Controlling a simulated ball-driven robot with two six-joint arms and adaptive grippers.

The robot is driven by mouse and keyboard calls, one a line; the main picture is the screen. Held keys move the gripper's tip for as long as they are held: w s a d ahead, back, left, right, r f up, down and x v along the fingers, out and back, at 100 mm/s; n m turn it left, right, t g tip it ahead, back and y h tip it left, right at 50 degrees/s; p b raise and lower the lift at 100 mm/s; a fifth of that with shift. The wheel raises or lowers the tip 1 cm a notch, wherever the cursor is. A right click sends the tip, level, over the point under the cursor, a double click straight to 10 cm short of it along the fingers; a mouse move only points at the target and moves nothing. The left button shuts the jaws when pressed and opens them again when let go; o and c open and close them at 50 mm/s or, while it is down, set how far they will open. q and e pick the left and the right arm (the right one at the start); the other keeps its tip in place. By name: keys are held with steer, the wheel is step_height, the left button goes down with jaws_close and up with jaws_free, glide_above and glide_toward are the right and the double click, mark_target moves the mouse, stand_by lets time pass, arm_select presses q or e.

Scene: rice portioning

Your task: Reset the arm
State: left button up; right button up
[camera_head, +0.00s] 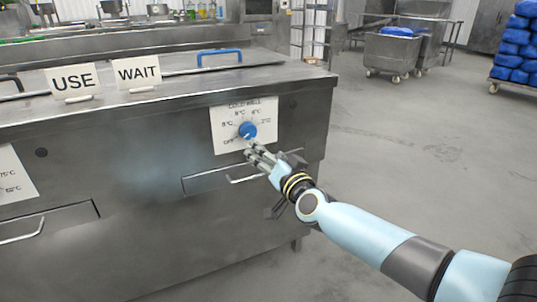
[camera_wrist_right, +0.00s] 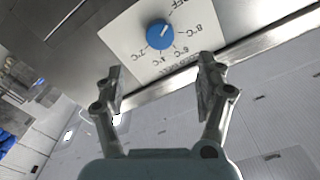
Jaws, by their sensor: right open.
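My right arm comes in from the right in the head view, and its gripper (camera_head: 254,152) is in front of the steel counter's front panel, just below the blue dial (camera_head: 247,130). In the right wrist view the gripper (camera_wrist_right: 158,88) is open and empty, its two fingers apart. The blue dial (camera_wrist_right: 160,35) sits on a white temperature label (camera_wrist_right: 178,62) beyond the fingertips, with a visible gap. In the head view the label (camera_head: 218,142) reads COLD WELL, with OFF and several temperatures around the dial. My left gripper is not in view.
A drawer handle (camera_head: 245,179) is close below the right gripper. USE (camera_head: 73,80) and WAIT (camera_head: 137,71) signs stand on the counter top (camera_head: 180,92). A steel cart (camera_head: 390,52) and stacked blue bags (camera_head: 514,55) are farther back. The floor (camera_head: 420,140) on the right is clear.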

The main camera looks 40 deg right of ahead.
stand_by(0.4)
steer(key=s+a+f+n+g+y, duration=0.2)
steer(key=s+a+f+n+g, duration=0.15)
steer(key=s+f, duration=1.05)
steer(key=s+a+f+n+g+y, duration=0.15)
steer(key=s+f+g, duration=0.35)
steer(key=s+f, duration=0.85)
steer(key=s+a+f+n+g, duration=0.1)
steer(key=s+f+g, duration=0.3)
steer(key=s, duration=1)
steer(key=s+a+f+n+g, duration=0.2)
steer(key=s+f+n+g, duration=0.1)
steer(key=s+f, duration=0.7)
steer(key=s+g, duration=0.1)
steer(key=s, duration=0.3)
steer(key=shift+s+f+p, duration=0.25)
steer(key=shift+p, duration=0.1)
steer(key=shift+g, duration=0.25)
steer(key=shift+c, duration=0.4)
